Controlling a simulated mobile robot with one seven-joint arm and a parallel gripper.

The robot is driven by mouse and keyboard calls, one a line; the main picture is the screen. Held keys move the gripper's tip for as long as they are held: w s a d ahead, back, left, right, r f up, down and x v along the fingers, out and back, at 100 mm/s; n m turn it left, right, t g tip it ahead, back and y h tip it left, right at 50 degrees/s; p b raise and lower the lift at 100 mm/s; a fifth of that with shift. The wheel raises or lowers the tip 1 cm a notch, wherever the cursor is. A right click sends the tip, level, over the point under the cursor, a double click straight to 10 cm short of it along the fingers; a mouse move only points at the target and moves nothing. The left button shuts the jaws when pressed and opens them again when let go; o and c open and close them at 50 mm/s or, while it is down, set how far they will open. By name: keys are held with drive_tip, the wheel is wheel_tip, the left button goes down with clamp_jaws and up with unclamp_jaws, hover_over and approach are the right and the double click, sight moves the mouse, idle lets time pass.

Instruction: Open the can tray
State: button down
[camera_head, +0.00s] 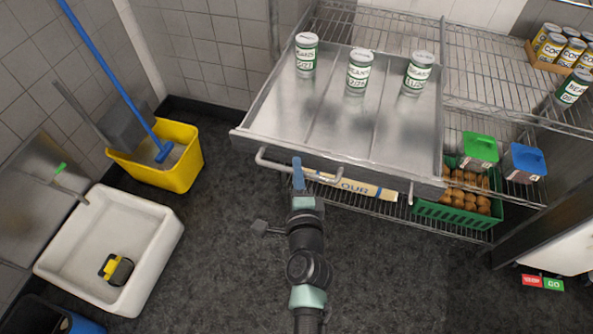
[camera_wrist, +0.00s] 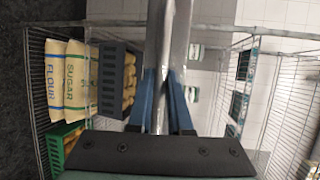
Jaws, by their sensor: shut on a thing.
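The can tray (camera_head: 335,122) is a wide metal tray with dividers, set in the wire rack. Three green-and-white cans stand apart in its far part: a left can (camera_head: 306,55), a middle can (camera_head: 358,72) and a right can (camera_head: 417,74). The front part of the tray is bare. A bar handle (camera_head: 272,161) runs along the tray's front. My gripper (camera_head: 298,168) is shut on this handle, left of the front's middle. In the wrist view, the blue fingers (camera_wrist: 165,110) sit on both sides of a metal bar, which hides part of the view.
A green crate (camera_head: 455,215) and flour and sugar bags (camera_wrist: 65,80) are on the rack below. Yellow cans (camera_head: 560,48) stand at the upper right. A yellow bucket (camera_head: 175,172) with a mop and a white sink (camera_head: 110,248) are left. The floor (camera_head: 220,260) nearby is clear.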

drive_tip(key=shift+w+d, duration=0.1)
drive_tip(key=c, duration=1.1)
unclamp_jaws()
drive_tip(key=shift+s+d+r+b, duration=0.2)
drive_tip(key=shift+s+r, duration=0.2)
drive_tip(key=shift+s, duration=1.75)
drive_tip(key=shift+s+d+r+b, duration=0.2)
drive_tip(key=shift+s+r, duration=0.2)
drive_tip(key=shift+s, duration=1.7)
drive_tip(key=shift+s+d+r+b, duration=0.15)
drive_tip(key=shift+s+r, duration=0.25)
drive_tip(key=shift+s, duration=1.75)
